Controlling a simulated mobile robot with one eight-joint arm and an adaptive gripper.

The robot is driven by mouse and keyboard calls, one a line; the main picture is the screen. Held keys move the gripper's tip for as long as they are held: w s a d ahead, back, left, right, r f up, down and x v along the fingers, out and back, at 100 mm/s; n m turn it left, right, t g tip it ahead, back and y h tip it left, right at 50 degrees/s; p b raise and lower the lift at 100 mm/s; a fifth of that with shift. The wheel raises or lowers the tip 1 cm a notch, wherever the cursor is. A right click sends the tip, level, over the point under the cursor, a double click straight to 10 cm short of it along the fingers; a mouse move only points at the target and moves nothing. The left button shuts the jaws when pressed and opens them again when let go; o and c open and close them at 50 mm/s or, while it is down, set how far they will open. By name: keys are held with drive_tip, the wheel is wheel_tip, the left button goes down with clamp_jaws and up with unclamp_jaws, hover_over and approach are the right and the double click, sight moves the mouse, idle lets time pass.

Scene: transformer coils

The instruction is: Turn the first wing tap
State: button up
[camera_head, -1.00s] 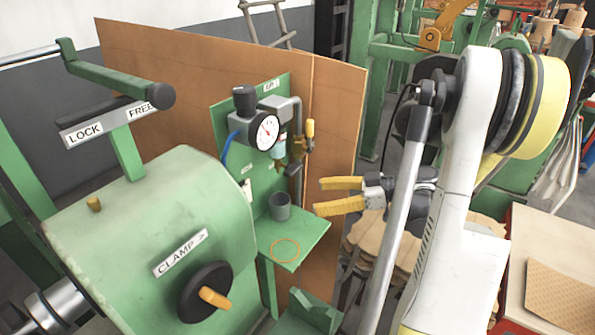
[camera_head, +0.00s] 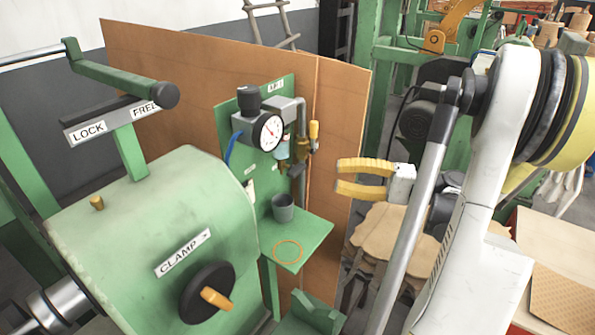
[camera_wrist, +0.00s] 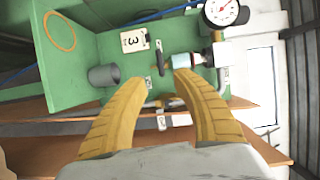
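The green panel (camera_head: 262,150) carries a gauge (camera_head: 268,132), a clear bowl (camera_head: 283,148) and brass fittings. A small dark wing-shaped handle (camera_wrist: 161,57) shows below the bowl (camera_wrist: 180,61) in the wrist view; it looks like the wing tap, though which tap counts as first is unclear. In the head view this spot is too small to make out. A yellow-handled valve (camera_head: 314,131) stands right of the gauge. My gripper (camera_head: 338,176) is right of the panel, its yellow fingers apart and empty. In the wrist view the open fingertips (camera_wrist: 163,82) point toward the handle, apart from it.
A brown board (camera_head: 340,120) stands behind the panel. The green clamp housing (camera_head: 150,230) with a black knob (camera_head: 207,293) fills the left. A wooden stack (camera_head: 380,235) is below my gripper.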

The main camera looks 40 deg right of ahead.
sight(302, 171)
drive_tip(key=b+x, duration=0.2)
drive_tip(key=x, duration=0.8)
drive_tip(key=shift+w+a, duration=0.25)
drive_tip(key=shift+a, duration=0.05)
clamp_jaws()
